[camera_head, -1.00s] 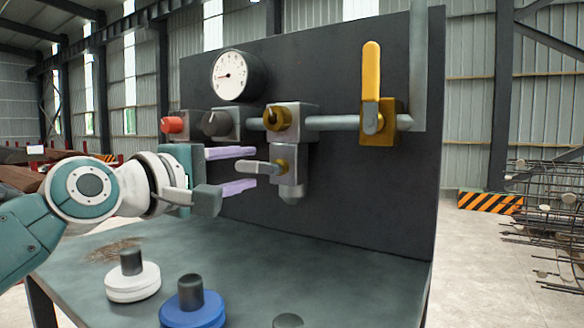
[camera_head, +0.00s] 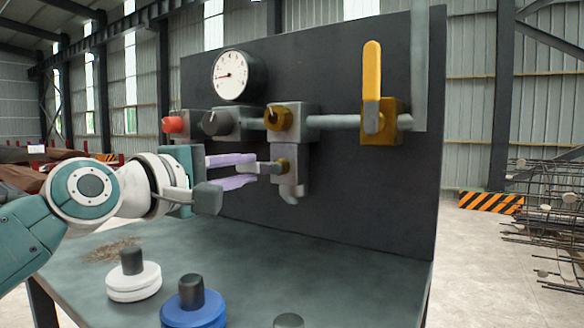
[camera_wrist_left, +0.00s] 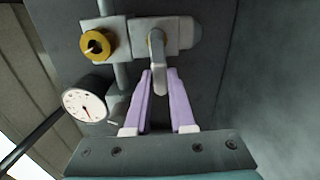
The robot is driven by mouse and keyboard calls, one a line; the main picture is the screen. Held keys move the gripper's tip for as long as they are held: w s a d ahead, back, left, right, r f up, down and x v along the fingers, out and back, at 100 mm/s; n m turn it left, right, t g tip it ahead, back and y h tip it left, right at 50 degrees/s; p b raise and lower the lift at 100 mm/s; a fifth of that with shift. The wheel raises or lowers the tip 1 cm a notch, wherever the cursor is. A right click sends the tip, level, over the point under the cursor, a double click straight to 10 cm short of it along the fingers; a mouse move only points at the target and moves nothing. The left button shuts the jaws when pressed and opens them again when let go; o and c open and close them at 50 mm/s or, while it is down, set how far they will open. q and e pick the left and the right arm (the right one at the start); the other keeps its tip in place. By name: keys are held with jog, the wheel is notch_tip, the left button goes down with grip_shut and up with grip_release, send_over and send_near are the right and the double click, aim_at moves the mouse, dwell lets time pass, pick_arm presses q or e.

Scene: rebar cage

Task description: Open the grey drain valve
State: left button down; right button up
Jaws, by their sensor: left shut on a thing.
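The grey drain valve lever (camera_head: 267,168) sticks out to the left from its small brass hub, below the brass-knobbed block on the panel. My left gripper (camera_head: 254,170) has its purple fingers above and below the lever's end and is shut on it. In the left wrist view the lever (camera_wrist_left: 157,62) runs down between the two fingertips (camera_wrist_left: 159,80). The fingers cover part of the lever's end in the head view. The drain valve's body (camera_head: 291,183) hangs below the block with a short outlet at its foot. My right gripper is not in view.
A round gauge (camera_head: 239,75), a red knob (camera_head: 173,125), a dark knob (camera_head: 213,123) and a brass knob (camera_head: 277,117) sit close above. A yellow lever (camera_head: 372,75) stands upright at the right. White (camera_head: 133,281) and blue (camera_head: 193,312) knobbed discs rest on the bench.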

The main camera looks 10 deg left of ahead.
pick_arm(q)
jog(key=f+n+p, duration=0.1)
jog(key=n, duration=0.3)
jog(key=d+f+n+p, duration=0.1)
jog(key=n, duration=0.4)
jog(key=s+d+f+n+p, duration=0.1)
jog(key=n, duration=0.3)
jog(key=shift+d+f+n+p, duration=0.25)
jog(key=shift+n+p, duration=0.05)
jog(key=shift+p, duration=0.1)
jog(key=shift+s+d+f+n, duration=0.1)
jog(key=shift+d+n, duration=0.2)
jog(key=shift+n, duration=0.65)
jog(key=shift+s+d+f+n, duration=0.1)
jog(key=shift+d+n, duration=0.2)
jog(key=shift+n, duration=0.65)
jog(key=shift+d, duration=0.1)
jog(key=c, duration=0.8)
grip_release()
jog(key=shift+o, duration=0.2)
jog(key=shift+s, duration=0.1)
